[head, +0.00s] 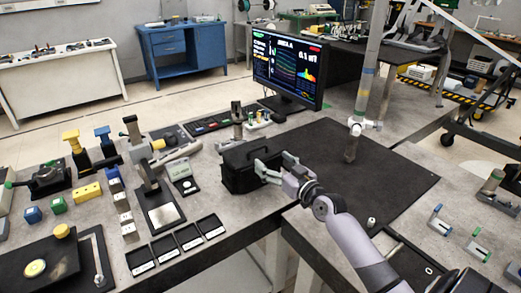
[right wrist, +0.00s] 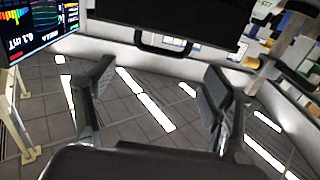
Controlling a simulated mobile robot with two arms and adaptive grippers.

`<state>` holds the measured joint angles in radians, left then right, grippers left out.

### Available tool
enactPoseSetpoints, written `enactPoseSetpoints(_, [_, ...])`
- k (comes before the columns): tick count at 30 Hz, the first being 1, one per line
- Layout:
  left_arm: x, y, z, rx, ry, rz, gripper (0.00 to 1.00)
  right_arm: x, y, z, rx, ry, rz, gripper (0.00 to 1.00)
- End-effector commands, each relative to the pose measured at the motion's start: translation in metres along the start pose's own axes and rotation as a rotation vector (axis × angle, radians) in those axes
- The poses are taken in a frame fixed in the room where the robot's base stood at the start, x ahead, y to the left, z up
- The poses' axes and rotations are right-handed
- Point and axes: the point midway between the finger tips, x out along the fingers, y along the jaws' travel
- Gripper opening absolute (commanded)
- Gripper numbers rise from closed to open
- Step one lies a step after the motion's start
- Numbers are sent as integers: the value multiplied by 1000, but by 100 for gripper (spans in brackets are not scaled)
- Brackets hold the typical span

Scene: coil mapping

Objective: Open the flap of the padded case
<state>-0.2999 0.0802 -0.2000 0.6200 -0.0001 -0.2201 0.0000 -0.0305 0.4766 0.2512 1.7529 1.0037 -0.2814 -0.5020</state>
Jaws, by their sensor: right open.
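The padded case (head: 238,172) is a black box on the grey bench, left of the large dark mat. In the right wrist view the dark case (right wrist: 190,15) fills the top edge, with a black handle loop (right wrist: 163,48) below it. I cannot tell its flap clearly from its body. My right gripper (head: 268,166) is at the case's right side, its fingers partly covering that side. In the right wrist view the fingers are spread, with nothing between them (right wrist: 158,90). I cannot tell whether a fingertip touches the case. My left gripper is not in view.
A monitor (head: 288,70) stands behind the case. Black trays (head: 188,238), a stand with a pale plate (head: 163,215) and several small blocks lie to the left. A pole (head: 368,75) rises from the dark mat (head: 385,185), which is otherwise mostly clear.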

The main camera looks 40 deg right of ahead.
Motion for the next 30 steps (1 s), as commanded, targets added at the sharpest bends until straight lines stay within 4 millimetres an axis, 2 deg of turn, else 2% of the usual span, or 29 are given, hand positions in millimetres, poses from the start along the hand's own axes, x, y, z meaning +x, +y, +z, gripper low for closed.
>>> enactPoseSetpoints(1, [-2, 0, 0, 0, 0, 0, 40, 12, 0, -2, 1, 2, 1, 76])
enactPoseSetpoints(6, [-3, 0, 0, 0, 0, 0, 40, 43, 0, -2, 1, 2, 0, 76])
enactPoseSetpoints(12, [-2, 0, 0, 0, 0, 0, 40, 66, 0, 0, 1, 1, 0, 76])
enactPoseSetpoints(24, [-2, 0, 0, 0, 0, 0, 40, 73, -1, 0, 0, 0, -1, 76])
enactPoseSetpoints(30, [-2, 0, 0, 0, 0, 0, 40, 73, 0, 0, 0, 0, 0, 63])
